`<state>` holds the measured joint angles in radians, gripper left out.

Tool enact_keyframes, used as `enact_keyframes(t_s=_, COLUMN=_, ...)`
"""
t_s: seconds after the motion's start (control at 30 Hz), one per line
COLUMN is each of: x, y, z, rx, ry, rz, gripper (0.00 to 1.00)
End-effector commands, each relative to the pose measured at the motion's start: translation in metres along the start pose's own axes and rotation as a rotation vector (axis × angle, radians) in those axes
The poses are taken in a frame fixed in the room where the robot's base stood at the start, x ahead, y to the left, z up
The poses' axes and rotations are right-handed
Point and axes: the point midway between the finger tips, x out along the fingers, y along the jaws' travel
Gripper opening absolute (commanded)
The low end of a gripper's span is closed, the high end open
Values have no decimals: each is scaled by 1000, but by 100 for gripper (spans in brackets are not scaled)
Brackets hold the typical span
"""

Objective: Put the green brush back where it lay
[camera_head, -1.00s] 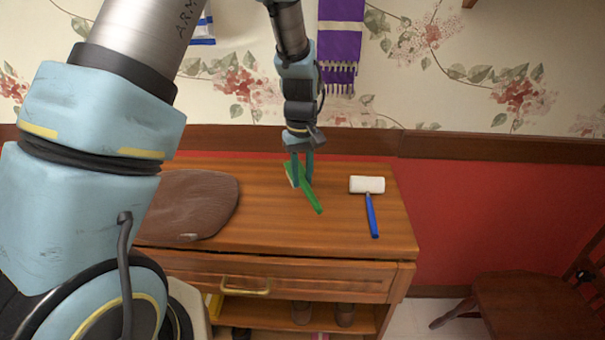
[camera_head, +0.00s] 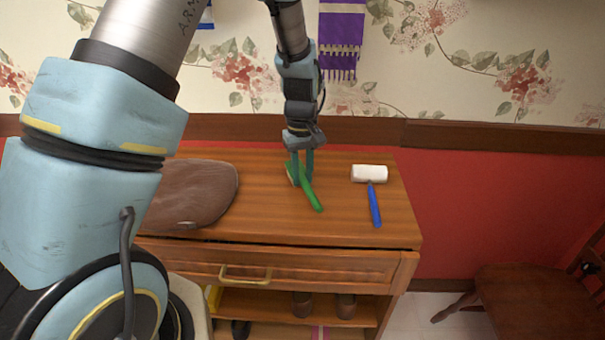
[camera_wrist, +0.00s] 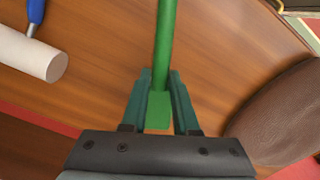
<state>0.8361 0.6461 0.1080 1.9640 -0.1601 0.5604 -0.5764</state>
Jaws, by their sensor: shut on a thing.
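The green brush (camera_head: 311,195) is at the middle of the wooden cabinet top, its handle slanting toward the front right. My gripper (camera_head: 302,182) points down and is shut on the brush near its head. In the wrist view the brush (camera_wrist: 165,50) lies between the two fingers of my gripper (camera_wrist: 160,95), its handle running away from them. I cannot tell whether the brush touches the cabinet top or is just above it. The bristle side is mostly hidden by the fingers.
A blue-handled white roller (camera_head: 370,174) lies to the right of the brush. A brown leather-like cushion (camera_head: 200,195) lies to the left. The cabinet top (camera_head: 270,222) is bare around the brush. A wooden chair (camera_head: 530,290) stands at the right, a wall behind.

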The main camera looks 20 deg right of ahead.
Motion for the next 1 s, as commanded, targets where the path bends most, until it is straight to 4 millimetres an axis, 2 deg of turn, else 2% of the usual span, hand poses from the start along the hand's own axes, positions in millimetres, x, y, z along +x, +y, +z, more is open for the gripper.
enact_keyframes(t_s=0.37, x=8, y=0, z=0, rx=0, ry=0, rz=0, gripper=0)
enact_keyframes(t_s=0.4, x=8, y=0, z=0, rx=0, ry=0, rz=0, gripper=29)
enact_keyframes(t_s=0.7, x=8, y=0, z=0, rx=0, ry=0, rz=0, gripper=63)
enact_keyframes(t_s=1.0, x=6, y=0, z=0, rx=0, ry=1, rz=1, gripper=63)
